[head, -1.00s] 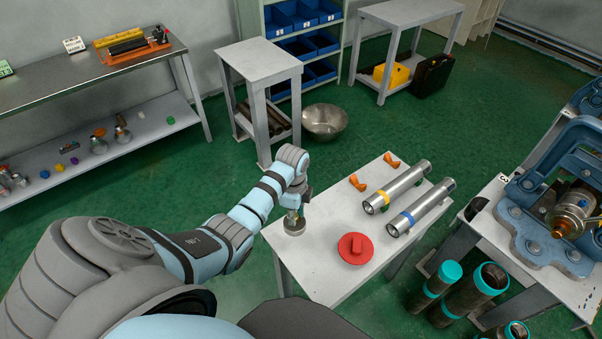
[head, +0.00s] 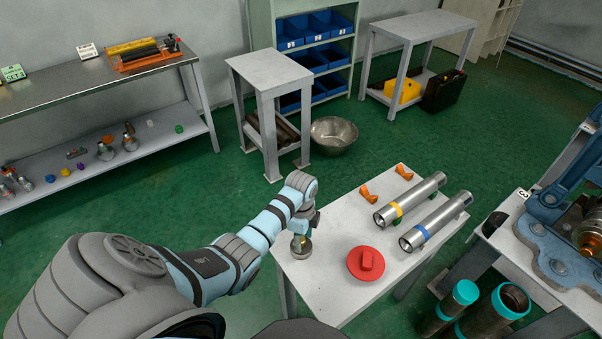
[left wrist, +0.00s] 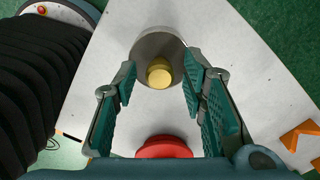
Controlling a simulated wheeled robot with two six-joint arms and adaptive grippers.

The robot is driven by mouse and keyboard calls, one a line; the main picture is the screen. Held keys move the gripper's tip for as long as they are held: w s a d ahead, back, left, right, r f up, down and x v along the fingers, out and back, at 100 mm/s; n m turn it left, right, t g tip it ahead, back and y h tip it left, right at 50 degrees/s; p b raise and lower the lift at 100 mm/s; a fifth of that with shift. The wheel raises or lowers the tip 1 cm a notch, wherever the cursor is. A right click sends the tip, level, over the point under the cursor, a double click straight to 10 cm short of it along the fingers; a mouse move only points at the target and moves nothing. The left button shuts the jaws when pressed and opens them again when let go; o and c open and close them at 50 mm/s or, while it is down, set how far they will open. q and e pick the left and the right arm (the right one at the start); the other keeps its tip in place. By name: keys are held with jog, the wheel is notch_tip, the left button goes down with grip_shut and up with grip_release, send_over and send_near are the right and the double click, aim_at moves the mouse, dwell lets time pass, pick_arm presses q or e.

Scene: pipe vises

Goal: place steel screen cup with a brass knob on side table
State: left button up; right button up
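The steel screen cup (head: 300,249) stands upright on the near white table (head: 325,290), close to its left corner. Its brass knob faces up and shows in the left wrist view (left wrist: 159,73), with the grey cup body (left wrist: 160,43) around it. My left gripper (head: 303,233) is directly above the cup and partly hides the knob in the head view. In the left wrist view its two green-padded fingers (left wrist: 160,75) are spread apart, one on each side of the knob, with visible gaps. My right gripper is not in view.
A red round piece (head: 366,264) lies beside the cup. Two steel cylinders, with yellow (head: 409,202) and blue (head: 435,221) bands, and two orange pieces (head: 369,194) lie farther back. A taller small table (head: 268,70) stands behind. Blue vise (head: 560,200) at right.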

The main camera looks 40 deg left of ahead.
pick_arm(q)
jog(key=shift+r, duration=0.1)
jog(key=shift+r, duration=0.4)
notch_tip(320, 180, up, 12)
jog(key=p, duration=0.2)
jog(key=shift+f+p, duration=0.25)
jog(key=shift+p, duration=0.1)
jog(key=shift+f, duration=0.1)
